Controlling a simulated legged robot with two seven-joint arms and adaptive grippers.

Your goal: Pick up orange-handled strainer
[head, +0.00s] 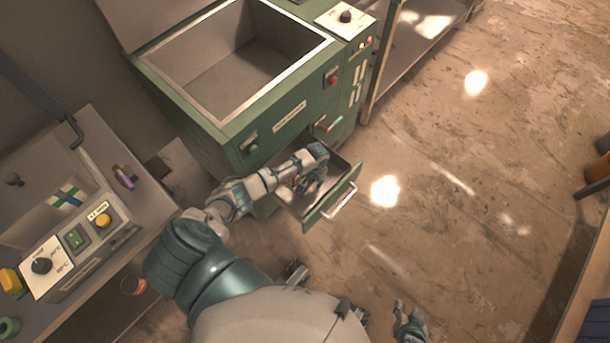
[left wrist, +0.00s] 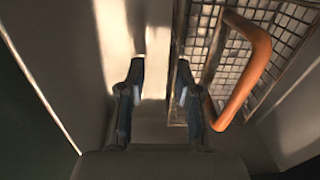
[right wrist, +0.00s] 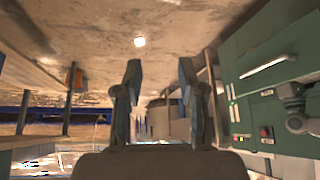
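The strainer shows in the left wrist view as a square wire mesh with a metal rim and a curved orange handle (left wrist: 250,75). It lies in the open drawer (head: 320,212), on the right side of that view. My left gripper (left wrist: 160,72) is open and empty, pointing down into the drawer; its right finger overlaps the strainer's left rim in view, and I cannot tell if they touch. My right gripper (right wrist: 160,70) is open and empty, away from the drawer, low in the head view (head: 408,315).
The drawer has a light handle (head: 341,200) and comes out of a green machine (head: 225,130) with an open tank on top. A control bench (head: 75,225) stands at the left. A shelf rack (head: 405,50) stands behind. The floor right of the drawer is clear.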

